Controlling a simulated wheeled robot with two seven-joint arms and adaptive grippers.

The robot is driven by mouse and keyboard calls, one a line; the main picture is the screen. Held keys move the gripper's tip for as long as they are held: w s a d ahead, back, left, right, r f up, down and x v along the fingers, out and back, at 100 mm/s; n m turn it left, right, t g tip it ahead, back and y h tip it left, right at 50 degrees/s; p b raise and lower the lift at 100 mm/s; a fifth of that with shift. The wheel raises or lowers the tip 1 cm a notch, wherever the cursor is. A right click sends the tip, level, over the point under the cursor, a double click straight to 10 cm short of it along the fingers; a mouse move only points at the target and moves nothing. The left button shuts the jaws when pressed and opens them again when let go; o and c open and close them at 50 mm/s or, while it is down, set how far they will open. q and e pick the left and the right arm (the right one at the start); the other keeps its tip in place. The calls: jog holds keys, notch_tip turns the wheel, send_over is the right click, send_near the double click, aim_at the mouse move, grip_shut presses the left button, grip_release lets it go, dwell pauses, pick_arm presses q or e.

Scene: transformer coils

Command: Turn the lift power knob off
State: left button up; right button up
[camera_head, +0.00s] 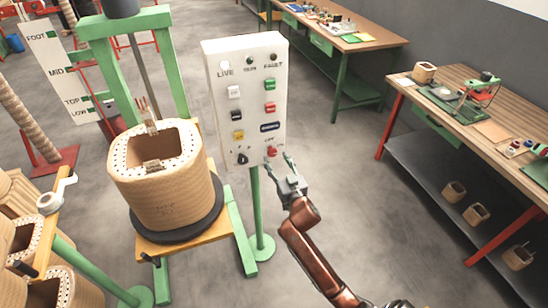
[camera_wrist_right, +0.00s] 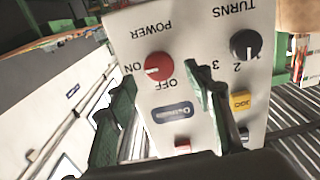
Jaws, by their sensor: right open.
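The red power knob (camera_head: 271,151) sits at the lower right of the white control panel (camera_head: 247,128) on a green post. In the right wrist view, where the panel appears upside down, the red knob (camera_wrist_right: 158,68) is beside the words POWER, ON and OFF. Its white mark points to ON. My right gripper (camera_head: 281,162) is open, just below and right of the knob. In the wrist view its green fingers (camera_wrist_right: 161,80) stand on either side of the knob, with no clear contact. My left gripper is not in view.
A black turns knob (camera_head: 242,158) is beside the red one. A large tan coil (camera_head: 165,190) stands on a green-framed stand left of the panel. Workbenches (camera_head: 450,75) line the right side. The floor right of the panel is clear.

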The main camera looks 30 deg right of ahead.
aim_at(272, 151)
jog(key=shift+x, duration=1.3)
jog(key=shift+c, duration=0.6)
jog(key=c, duration=1)
